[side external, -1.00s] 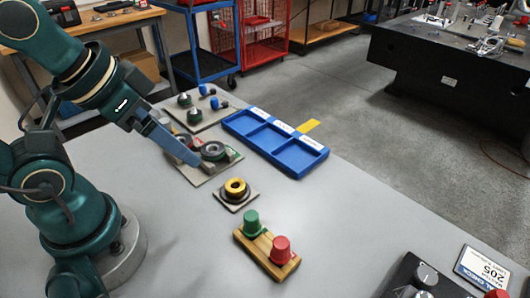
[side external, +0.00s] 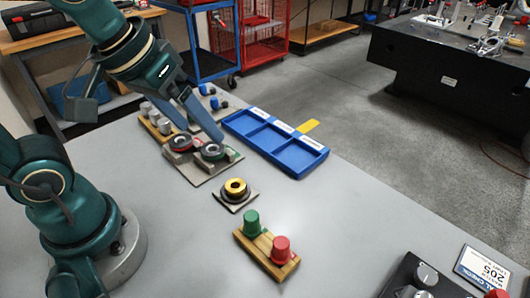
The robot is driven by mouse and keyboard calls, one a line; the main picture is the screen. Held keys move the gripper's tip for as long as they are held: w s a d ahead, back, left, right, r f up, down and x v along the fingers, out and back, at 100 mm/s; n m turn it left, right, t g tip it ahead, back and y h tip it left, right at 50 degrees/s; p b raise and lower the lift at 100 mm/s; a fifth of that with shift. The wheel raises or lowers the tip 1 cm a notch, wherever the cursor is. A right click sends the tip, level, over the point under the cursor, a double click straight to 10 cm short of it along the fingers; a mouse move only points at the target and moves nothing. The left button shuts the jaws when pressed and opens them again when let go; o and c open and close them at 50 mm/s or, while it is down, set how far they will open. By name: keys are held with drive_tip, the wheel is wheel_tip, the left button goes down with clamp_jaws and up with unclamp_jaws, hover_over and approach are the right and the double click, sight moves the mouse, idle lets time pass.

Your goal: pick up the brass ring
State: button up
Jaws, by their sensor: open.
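The brass ring (side external: 236,185) sits on a dark round base on a small square plate (side external: 233,204), near the middle of the table. It is fully visible, with nothing touching it. My gripper (side external: 202,134) is open, with its long blue-grey fingers pointing down to the right.
A blue three-compartment tray (side external: 310,160) lies right of the rings, empty. A wooden block with a green knob (side external: 251,222) and a red knob (side external: 281,249) stands in front. A wooden block with silver cylinders (side external: 155,122) is at the left. The table right of the brass ring is clear.

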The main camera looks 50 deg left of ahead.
drive_tip(key=w+f+n+g, duration=0.2)
drive_tip(key=w+f, duration=0.1)
drive_tip(key=w, duration=0.1)
drive_tip(key=g, duration=0.3)
hover_over(234, 180)
drive_tip(key=d, duration=0.1)
wheel_tip(234, 180, down, 6)
drive_tip(key=shift+s+f, duration=0.3)
drive_tip(key=shift+f, duration=2.85)
clamp_jaws()
